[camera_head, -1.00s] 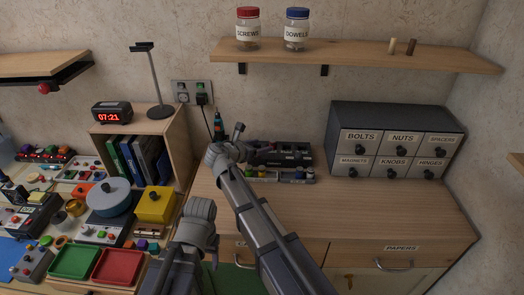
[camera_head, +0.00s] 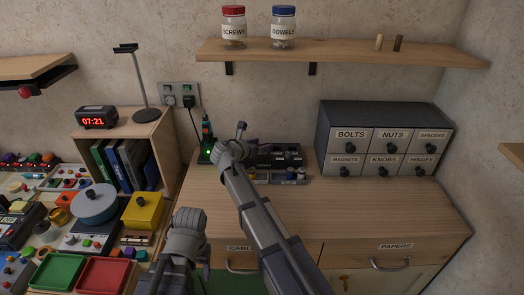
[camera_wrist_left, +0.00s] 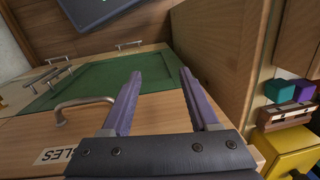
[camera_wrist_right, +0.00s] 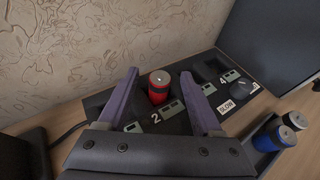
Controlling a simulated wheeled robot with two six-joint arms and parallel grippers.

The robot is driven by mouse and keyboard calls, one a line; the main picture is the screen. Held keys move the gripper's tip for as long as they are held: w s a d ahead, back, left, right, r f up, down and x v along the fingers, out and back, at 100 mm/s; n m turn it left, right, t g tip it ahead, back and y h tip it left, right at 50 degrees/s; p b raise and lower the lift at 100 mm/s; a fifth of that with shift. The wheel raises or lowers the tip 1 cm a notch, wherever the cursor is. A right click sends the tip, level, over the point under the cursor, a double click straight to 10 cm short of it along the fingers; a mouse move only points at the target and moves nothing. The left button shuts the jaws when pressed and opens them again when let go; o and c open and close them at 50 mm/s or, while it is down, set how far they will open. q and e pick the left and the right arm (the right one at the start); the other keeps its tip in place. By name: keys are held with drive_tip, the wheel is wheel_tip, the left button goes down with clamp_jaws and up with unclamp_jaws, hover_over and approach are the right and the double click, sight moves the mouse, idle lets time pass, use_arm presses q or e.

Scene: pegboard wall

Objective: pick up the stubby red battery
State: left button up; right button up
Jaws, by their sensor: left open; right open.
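The stubby red battery (camera_wrist_right: 159,83) stands upright in a slot of the dark charger (camera_wrist_right: 172,122) in the right wrist view. My right gripper (camera_wrist_right: 159,73) is open, with its two fingers on either side of the battery in that view; I see no contact. In the head view my right gripper (camera_head: 241,131) is over the left part of the charger (camera_head: 280,156), and the arm hides the battery there. My left gripper (camera_wrist_left: 162,74) is open and empty in front of the cabinet, facing a drawer handle (camera_wrist_left: 84,103) and a green panel (camera_wrist_left: 120,80).
A tray beside the charger holds a blue battery (camera_wrist_right: 268,140) and others. The grey drawer unit (camera_head: 385,140) stands to the right, a small bookcase (camera_head: 127,155) to the left. A shelf (camera_head: 350,52) with jars is above. The worktop's right part (camera_head: 370,205) is clear.

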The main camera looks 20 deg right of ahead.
drive_tip(key=shift+w+d+f, duration=0.2)
drive_tip(key=shift+w+d, duration=0.1)
clamp_jaws()
idle(0.5)
